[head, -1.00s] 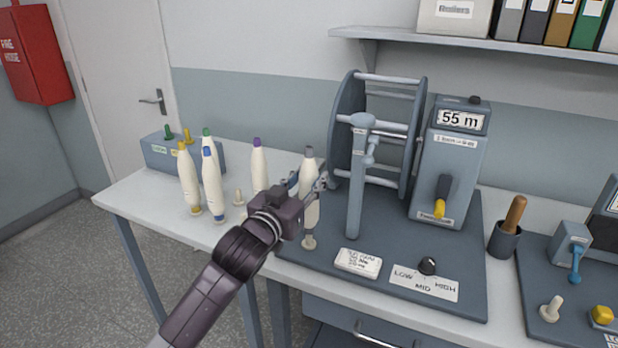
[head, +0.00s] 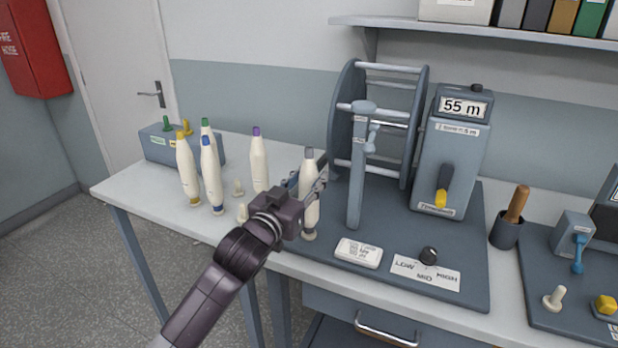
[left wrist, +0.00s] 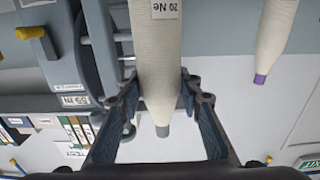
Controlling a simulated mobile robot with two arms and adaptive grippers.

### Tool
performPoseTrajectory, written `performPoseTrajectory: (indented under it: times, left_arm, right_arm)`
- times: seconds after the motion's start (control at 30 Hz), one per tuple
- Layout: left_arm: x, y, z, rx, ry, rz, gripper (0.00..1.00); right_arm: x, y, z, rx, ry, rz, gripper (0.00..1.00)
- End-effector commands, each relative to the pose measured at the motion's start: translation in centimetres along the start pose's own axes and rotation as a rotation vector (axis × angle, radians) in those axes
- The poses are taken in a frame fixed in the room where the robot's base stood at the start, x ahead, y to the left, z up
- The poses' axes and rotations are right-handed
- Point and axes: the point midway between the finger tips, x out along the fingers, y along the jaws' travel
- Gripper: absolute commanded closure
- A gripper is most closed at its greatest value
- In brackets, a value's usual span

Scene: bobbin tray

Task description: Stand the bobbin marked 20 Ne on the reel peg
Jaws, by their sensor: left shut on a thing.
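The bobbin marked 20 Ne (head: 309,217) is cream with a grey tip and stands upright at the left front of the grey reel base. My left gripper (head: 308,186) is shut around its upper part. In the left wrist view the bobbin (left wrist: 160,60) is between the fingers (left wrist: 160,105), with its 20 Ne label showing. The reel peg is hidden; the bobbin's foot is at the peg's place, but I cannot tell whether it is fully seated. My right gripper is not in view.
The reel's upright post (head: 357,180) is close on the right.

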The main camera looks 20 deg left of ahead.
Motion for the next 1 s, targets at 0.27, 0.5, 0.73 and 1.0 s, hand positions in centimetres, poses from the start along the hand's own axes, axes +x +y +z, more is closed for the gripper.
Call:
performPoseTrajectory:
  times: [0.27, 0.5, 0.73, 1.0]
  left_arm:
    - [0.0, 0.0, 0.6, 0.0, 0.001, 0.0, 0.63]
    - [0.0, 0.0, 0.6, 0.0, 0.0, 0.0, 0.47]
    - [-0.2, 0.0, 0.7, 0.0, -0.001, 0.0, 0.47]
    - [-4.2, 0.0, 0.8, 0.001, -0.002, 0.0, 0.47]
  right_arm:
    - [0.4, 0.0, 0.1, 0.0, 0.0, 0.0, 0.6]
    - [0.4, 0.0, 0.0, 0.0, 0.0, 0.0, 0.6]
    - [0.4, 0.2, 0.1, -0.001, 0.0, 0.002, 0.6]
    - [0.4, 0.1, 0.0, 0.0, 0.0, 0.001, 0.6]
